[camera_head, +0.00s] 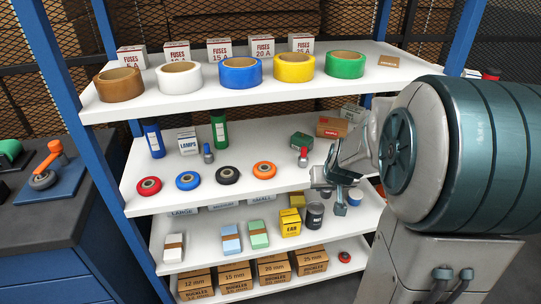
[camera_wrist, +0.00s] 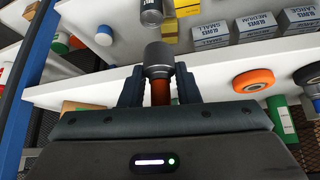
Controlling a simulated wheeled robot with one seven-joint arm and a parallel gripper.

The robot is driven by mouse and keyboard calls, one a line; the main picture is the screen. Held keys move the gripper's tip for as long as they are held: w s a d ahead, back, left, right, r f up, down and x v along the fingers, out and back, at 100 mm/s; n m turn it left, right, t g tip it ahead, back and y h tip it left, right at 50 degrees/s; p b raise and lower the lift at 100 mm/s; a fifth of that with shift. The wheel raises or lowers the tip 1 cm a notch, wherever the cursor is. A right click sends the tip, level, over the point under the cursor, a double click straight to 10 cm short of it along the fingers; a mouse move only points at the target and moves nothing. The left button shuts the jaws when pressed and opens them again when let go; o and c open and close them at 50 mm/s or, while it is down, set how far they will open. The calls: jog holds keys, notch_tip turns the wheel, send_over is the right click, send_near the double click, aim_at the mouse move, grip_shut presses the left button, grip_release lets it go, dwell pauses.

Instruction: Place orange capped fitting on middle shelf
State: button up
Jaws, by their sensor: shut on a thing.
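My gripper (camera_head: 338,178) is at the right front of the shelving, by the front edge of the middle shelf (camera_head: 236,187). Its fingers (camera_wrist: 159,88) are shut on the orange capped fitting (camera_wrist: 158,62). In the wrist view the orange cap (camera_wrist: 161,93) is between the fingers and the grey body sticks out beyond them. In the head view a grey part of the fitting (camera_head: 340,207) hangs below the fingers, in front of the shelving.
On the middle shelf stand a red-capped fitting (camera_head: 303,157), a blue-grey fitting (camera_head: 208,153) and several tape rolls, including an orange one (camera_head: 264,169). Bare shelf shows right of the orange roll.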

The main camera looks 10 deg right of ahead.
notch_tip(320, 180, up, 2)
jog(key=s+d+b, duration=0.2)
jog(key=d, duration=0.1)
jog(key=w+d, duration=0.1)
jog(key=w, duration=0.4)
jog(key=w+d, duration=0.1)
jog(key=w, duration=0.5)
jog(key=w+p, duration=0.1)
jog(key=w, duration=0.5)
jog(key=shift+w+d+r, duration=0.15)
jog(key=shift+d+r, duration=0.1)
jog(key=shift+d, duration=0.15)
jog(key=shift+f, duration=1.8)
jog(key=shift+f, duration=0.15)
jog(key=o, duration=1)
